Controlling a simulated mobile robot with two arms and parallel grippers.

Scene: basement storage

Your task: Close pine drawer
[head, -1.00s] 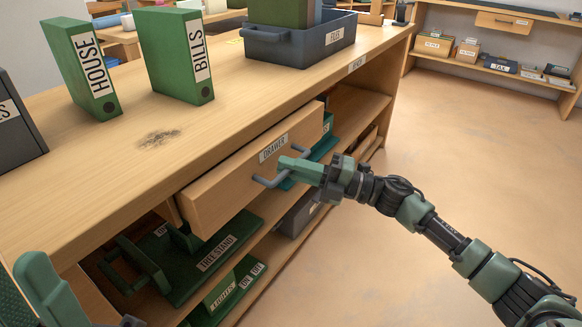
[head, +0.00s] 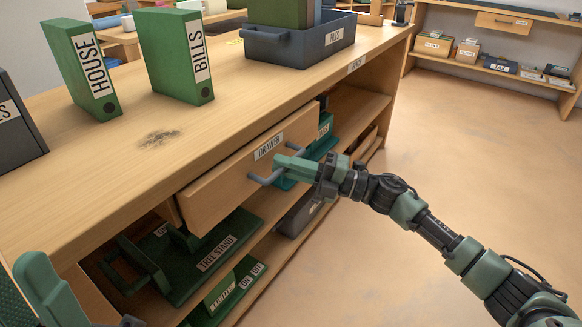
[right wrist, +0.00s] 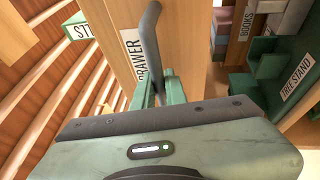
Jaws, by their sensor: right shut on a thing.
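The pine drawer (head: 225,192) sticks out partway from the front of the wooden bench, its front marked DRAWER. The drawer front also shows in the right wrist view (right wrist: 110,25). A grey bar handle (head: 258,180) is on the drawer front; it also shows in the right wrist view (right wrist: 149,35). My right gripper (head: 287,163) is shut on the handle, with its green fingers (right wrist: 150,92) around the bar. The fingers hide part of the handle.
The bench top (head: 100,190) holds green HOUSE (head: 85,70) and BILLS (head: 175,60) binders and a grey FILES tray (head: 300,45). Below the drawer, a green tree stand (head: 205,262) lies on the shelf. Open floor (head: 480,170) lies to the right.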

